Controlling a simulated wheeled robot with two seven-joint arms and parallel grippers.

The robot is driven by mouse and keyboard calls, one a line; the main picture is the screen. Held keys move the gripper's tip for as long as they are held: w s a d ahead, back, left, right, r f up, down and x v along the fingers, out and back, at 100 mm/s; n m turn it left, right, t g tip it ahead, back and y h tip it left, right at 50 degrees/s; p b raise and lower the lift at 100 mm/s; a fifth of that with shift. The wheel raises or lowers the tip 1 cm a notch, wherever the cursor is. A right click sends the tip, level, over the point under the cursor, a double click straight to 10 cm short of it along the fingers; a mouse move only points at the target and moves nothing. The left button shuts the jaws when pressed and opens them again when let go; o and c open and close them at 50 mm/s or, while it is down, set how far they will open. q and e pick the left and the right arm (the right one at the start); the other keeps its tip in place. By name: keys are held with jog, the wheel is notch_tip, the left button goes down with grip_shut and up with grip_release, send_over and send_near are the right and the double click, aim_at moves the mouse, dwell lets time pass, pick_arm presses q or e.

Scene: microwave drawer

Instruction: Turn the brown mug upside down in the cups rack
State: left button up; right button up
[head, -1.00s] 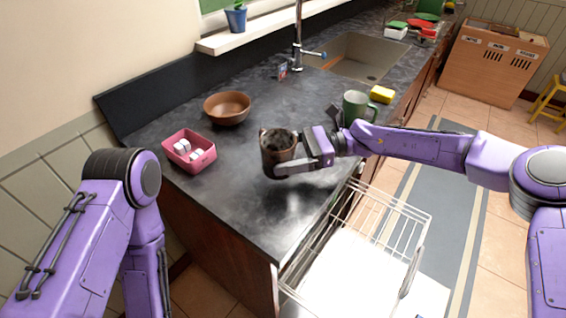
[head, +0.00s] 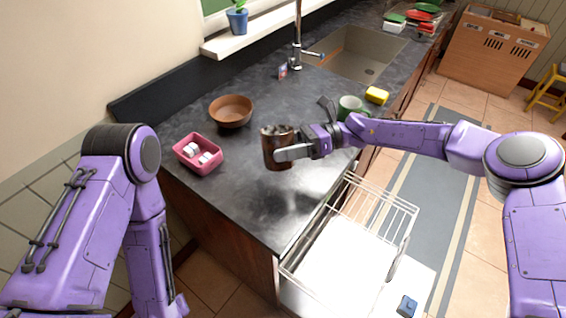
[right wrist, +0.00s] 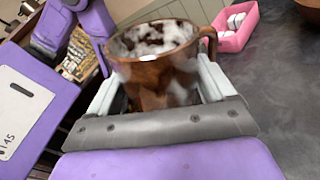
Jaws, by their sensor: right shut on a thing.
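The brown mug (head: 272,150) is upright, opening facing up, held above the dark counter. My right gripper (head: 290,153) is shut on its body. In the right wrist view the mug (right wrist: 155,75) sits between the two fingers (right wrist: 160,92), with its handle at the right; its inside shows white and dark patches. The cups rack appears to be the white wire rack (head: 375,215) in the pulled-out drawer below the counter, to the right of and lower than the mug. My left arm is at the left; its gripper is not visible.
A pink tray (head: 182,158) with white items and a brown bowl (head: 231,111) stand on the counter left of the mug. A green mug (head: 349,106) and yellow sponge (head: 376,95) are behind the right arm. The sink (head: 355,60) is farther back.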

jog(key=shift+r+m, duration=0.1)
jog(key=shift+m, duration=0.4)
jog(key=shift+m+p, duration=0.35)
jog(key=shift+m, duration=1.25)
pick_arm(q)
notch_tip(320, 180, up, 2)
pick_arm(e)
jog(key=shift+m+g, duration=0.3)
jog(key=shift+m, duration=0.9)
jog(key=shift+m+p, duration=0.3)
jog(key=shift+m, duration=0.3)
jog(key=m, duration=0.4)
jog(key=shift+m+y, duration=0.3)
jog(key=shift+m, duration=0.1)
